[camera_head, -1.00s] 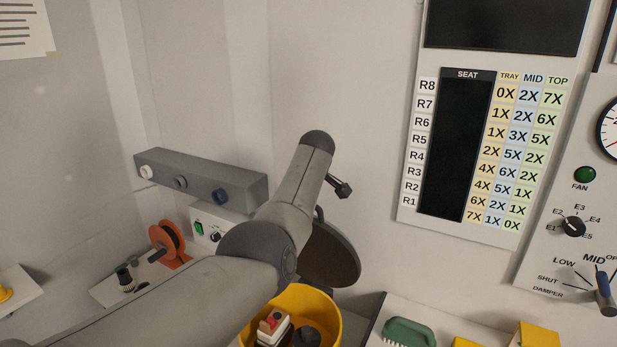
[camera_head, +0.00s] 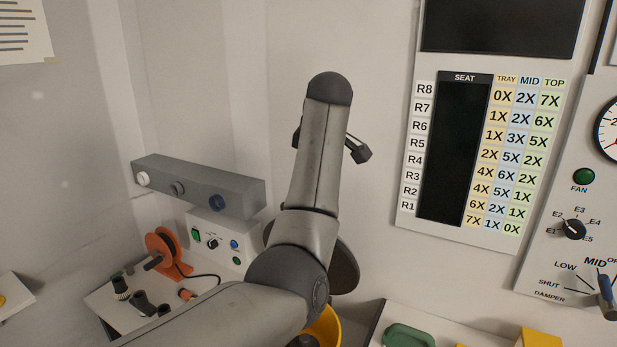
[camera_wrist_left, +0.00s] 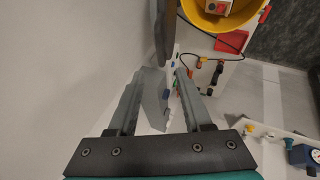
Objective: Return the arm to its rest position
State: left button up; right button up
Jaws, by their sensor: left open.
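My left arm (camera_head: 315,170) rises from the lower left in the head view, bends at a round elbow and points up in front of the pale back wall. Its gripper is mostly hidden behind the arm there. In the left wrist view the two fingers of my left gripper (camera_wrist_left: 161,76) stand apart, with nothing held between them. A grey surface shows beyond the fingers. My right gripper is in neither view.
A yellow bucket (camera_head: 329,328) stands below the elbow, partly hidden. A grey bar with knobs (camera_head: 197,184), a switch box (camera_head: 217,240) and an orange reel (camera_head: 164,254) are at left. A seat chart panel (camera_head: 455,150) and a damper lever (camera_head: 603,292) are at right.

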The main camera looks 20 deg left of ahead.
pick_arm(q)
jog(key=shift+s+d+r, duration=0.1)
jog(key=shift+s+r, duration=0.05)
jog(key=shift+r, duration=0.15)
